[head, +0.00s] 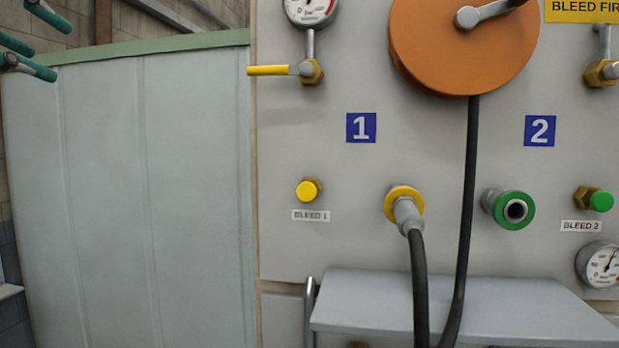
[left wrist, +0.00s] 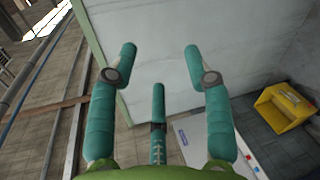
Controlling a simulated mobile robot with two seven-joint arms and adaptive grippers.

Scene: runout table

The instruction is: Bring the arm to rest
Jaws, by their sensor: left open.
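My left gripper (head: 58,50) shows at the top left corner of the head view, with teal fingers partly cut off by the picture edge. It is well left of the panel and touches nothing there. In the left wrist view the left gripper (left wrist: 160,50) has its teal fingers spread wide, with nothing between them. My right gripper is in neither view.
A grey panel (head: 340,210) fills the right. A black hose (head: 419,280) ends in the yellow-ringed port under sign 1; the green-ringed port (head: 515,210) is empty. A shelf (head: 470,303) juts out below. A yellow bin (left wrist: 283,108) stands on the floor.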

